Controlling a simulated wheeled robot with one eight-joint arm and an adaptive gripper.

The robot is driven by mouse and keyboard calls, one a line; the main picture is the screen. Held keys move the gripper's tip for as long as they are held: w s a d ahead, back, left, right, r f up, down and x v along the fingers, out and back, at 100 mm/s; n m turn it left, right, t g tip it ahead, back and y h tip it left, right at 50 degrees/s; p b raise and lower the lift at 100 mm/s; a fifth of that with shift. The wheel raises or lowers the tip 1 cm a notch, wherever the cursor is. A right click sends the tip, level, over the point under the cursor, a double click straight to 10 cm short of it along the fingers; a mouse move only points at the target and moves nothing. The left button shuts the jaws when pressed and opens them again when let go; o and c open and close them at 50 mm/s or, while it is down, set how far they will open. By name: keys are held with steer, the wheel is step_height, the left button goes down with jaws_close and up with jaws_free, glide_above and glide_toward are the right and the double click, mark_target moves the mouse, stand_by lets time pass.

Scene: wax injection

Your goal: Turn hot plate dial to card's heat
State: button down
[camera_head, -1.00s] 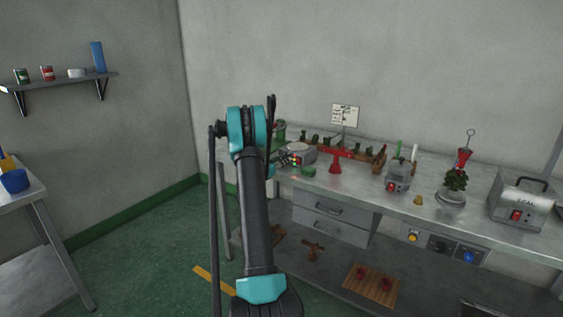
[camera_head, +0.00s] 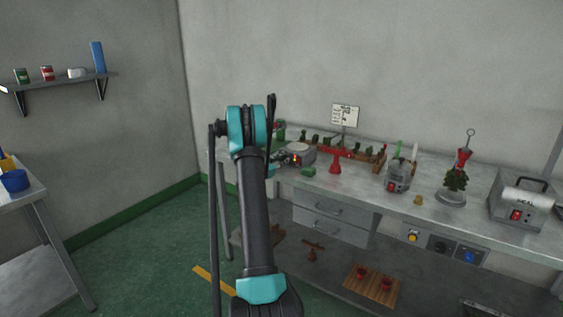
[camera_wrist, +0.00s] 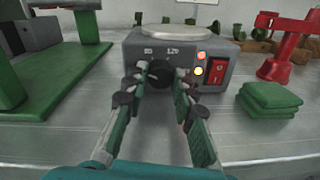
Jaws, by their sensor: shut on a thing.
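The hot plate (camera_wrist: 222,62) is a grey box with a round pale top. It also shows in the head view (camera_head: 299,151). Its front has a black dial (camera_wrist: 158,73) with labels above it, two lit lamps and a red switch. My gripper (camera_wrist: 159,85) is shut on the dial, one finger on each side. In the head view my gripper is small and partly hidden by my arm. The card (camera_head: 345,115) stands upright behind the bench items; its writing is too small to read. Only the card's lower edge (camera_wrist: 205,2) shows in the wrist view.
Green folded cloths (camera_wrist: 269,99) lie right of the hot plate. A red stand (camera_wrist: 287,48) is behind them. A green-and-grey frame (camera_wrist: 75,65) stands close on the left. A grey pot (camera_head: 398,180) and a sealing box (camera_head: 520,203) are further right on the bench.

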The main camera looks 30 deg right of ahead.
steer(key=m, duration=0.4)
steer(key=shift+m, duration=0.3)
steer(key=m, duration=0.3)
steer(key=shift+m, duration=0.3)
steer(key=m, duration=0.4)
steer(key=shift+s+t+y, duration=0.1)
steer(key=shift+t+y, duration=0.2)
steer(key=m, duration=0.3)
steer(key=shift+m, duration=0.4)
steer(key=m, duration=0.4)
steer(key=shift+t, duration=0.3)
steer(key=m, duration=0.3)
steer(key=shift+m, duration=0.4)
steer(key=m, duration=0.3)
steer(key=shift+f, duration=0.1)
steer(key=shift+m, duration=1.9)
